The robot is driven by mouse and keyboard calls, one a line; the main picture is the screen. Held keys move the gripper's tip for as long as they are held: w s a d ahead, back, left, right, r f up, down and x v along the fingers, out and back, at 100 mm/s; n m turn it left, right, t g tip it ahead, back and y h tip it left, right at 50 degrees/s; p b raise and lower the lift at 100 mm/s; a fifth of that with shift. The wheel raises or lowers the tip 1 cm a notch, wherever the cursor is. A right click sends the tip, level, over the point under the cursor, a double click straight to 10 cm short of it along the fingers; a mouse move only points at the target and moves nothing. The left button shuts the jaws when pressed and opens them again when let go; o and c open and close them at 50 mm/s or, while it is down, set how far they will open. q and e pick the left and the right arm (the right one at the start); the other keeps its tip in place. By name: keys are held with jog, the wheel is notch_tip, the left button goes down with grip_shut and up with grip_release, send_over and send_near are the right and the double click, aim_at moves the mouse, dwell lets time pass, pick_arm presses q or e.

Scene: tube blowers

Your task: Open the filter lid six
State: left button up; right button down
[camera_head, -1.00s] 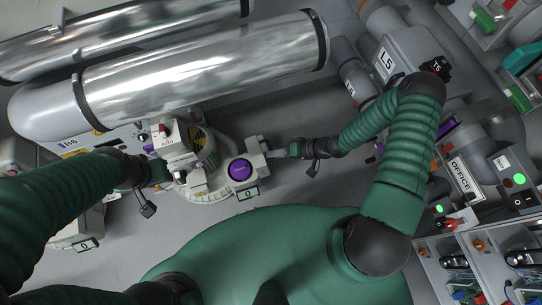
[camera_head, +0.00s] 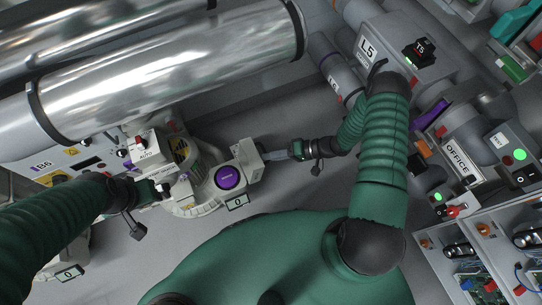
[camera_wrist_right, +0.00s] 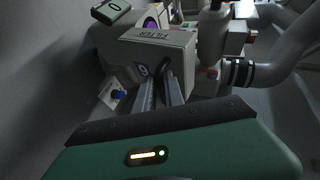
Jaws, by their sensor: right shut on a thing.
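The filter unit (camera_head: 247,160) is an off-white block on the right side of the blower machine, beside a round purple disc (camera_head: 230,177). In the right wrist view its face reads FILTER (camera_wrist_right: 152,35), and a numbered end (camera_wrist_right: 143,70), apparently the lid, faces my fingers. My right gripper (camera_head: 274,155) reaches it from the right. The fingers (camera_wrist_right: 166,82) are shut on the lid's edge; the exact contact is dark. My left gripper (camera_head: 162,189) is at the machine's left side near the white parts; its fingers are too small and hidden to tell.
Large shiny metal tubes (camera_head: 170,70) run above the machine. A control panel labelled B6 (camera_head: 42,165) is left. A small tag marked 0 (camera_head: 237,201) sits below the purple disc. Grey floor lies below the machine.

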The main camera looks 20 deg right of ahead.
jog(key=shift+s+d+f, duration=0.35)
jog(key=shift+s+f, duration=0.1)
jog(key=shift+f, duration=0.25)
jog(key=c, duration=1.7)
grip_release()
jog(key=shift+o, duration=1.1)
jog(key=shift+w+d+f, duration=0.1)
jog(key=shift+f, duration=0.05)
jog(key=p+v, duration=0.2)
jog(key=v, duration=0.5)
jog(key=shift+d+r, duration=0.15)
jog(key=shift+r, duration=0.25)
jog(key=shift+w, duration=0.2)
